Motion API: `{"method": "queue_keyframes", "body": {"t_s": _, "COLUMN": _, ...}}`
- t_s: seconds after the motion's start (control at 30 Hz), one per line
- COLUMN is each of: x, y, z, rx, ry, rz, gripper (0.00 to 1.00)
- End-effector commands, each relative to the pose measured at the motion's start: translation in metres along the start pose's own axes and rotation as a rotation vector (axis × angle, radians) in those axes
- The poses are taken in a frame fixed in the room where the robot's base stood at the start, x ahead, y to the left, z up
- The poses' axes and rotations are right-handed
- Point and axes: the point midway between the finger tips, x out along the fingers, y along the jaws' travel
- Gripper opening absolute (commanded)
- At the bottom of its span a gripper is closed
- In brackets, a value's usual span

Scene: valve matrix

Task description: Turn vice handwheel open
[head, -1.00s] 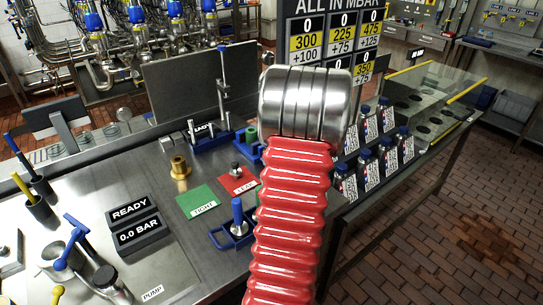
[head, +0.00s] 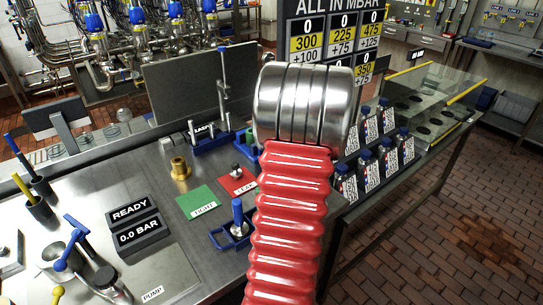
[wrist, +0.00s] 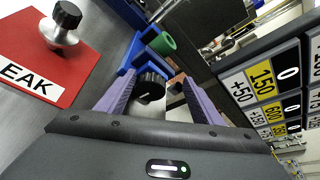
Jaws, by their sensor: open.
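The vice is blue, with a green round piece (wrist: 161,44) in it; in the wrist view its blue body (wrist: 130,52) lies just past my fingertips. A black ribbed knob (wrist: 151,88), which looks like the vice handwheel, sits between the two purple fingers of my gripper (wrist: 158,82). The fingers are apart, with gaps showing beside the knob, and I cannot tell whether either touches it. In the head view, part of the blue vice (head: 241,143) shows left of my arm, which hides my gripper and the handwheel.
A red LEAK mat (head: 234,185) bears a small black-knobbed valve (wrist: 65,22). A green mat (head: 198,201), a brass part (head: 180,168) and a blue-handled fixture (head: 238,222) stand nearby. Several labelled bottles (head: 366,168) stand right of my arm, below the number board (head: 330,40).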

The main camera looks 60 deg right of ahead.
Motion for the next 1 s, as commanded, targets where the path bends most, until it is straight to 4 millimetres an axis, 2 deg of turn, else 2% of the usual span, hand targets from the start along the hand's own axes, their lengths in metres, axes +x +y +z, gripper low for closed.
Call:
{"method": "queue_keyframes", "body": {"t_s": 0.2, "x": -0.01, "y": -0.024, "z": 0.024, "rx": -0.003, "ry": -0.003, "rz": -0.008, "gripper": 0.58}}
{"method": "queue_keyframes", "body": {"t_s": 0.5, "x": -0.021, "y": -0.046, "z": 0.05, "rx": -0.002, "ry": -0.002, "rz": -0.006, "gripper": 0.58}}
{"method": "queue_keyframes", "body": {"t_s": 1.0, "x": -0.023, "y": -0.051, "z": 0.052, "rx": 0.001, "ry": 0.001, "rz": -0.006, "gripper": 0.58}}
